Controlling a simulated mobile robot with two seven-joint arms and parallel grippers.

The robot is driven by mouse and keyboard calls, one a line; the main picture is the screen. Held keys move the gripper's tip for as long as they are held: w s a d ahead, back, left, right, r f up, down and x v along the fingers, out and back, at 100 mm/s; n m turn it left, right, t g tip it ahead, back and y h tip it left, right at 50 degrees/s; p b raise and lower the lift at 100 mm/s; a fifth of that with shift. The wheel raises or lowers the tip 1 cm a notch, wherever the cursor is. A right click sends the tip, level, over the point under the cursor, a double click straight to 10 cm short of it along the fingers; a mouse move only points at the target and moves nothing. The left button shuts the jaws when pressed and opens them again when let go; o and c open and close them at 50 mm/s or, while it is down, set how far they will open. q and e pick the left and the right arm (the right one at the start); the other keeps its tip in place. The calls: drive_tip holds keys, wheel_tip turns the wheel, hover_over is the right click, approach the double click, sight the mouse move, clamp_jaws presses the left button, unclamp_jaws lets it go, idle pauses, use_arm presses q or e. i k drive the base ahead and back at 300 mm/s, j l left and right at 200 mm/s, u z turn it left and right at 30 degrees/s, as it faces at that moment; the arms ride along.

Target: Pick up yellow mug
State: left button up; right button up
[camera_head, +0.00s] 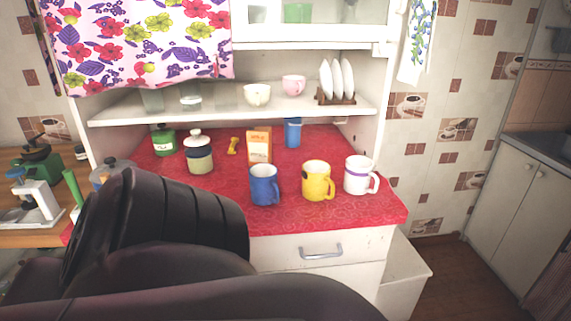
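The yellow mug (315,182) stands upright on the red counter (345,219) near its front edge, in the head view. Its handle points to the right. A blue mug (263,186) stands just left of it, and a white mug (358,176) with a purple band stands to its right. Large dark links of my own arm fill the lower left of the view. Neither of my grippers can be made out, and nothing touches the yellow mug.
Behind the mugs stand an orange-and-white box (259,146), a blue cup (292,133) and a jar (198,154). A white shelf (225,115) with cups and a plate rack (337,99) hangs over the counter. A drawer handle (321,252) juts out below the front edge.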

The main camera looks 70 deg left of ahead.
sight(320, 184)
drive_tip(key=u, duration=2.05)
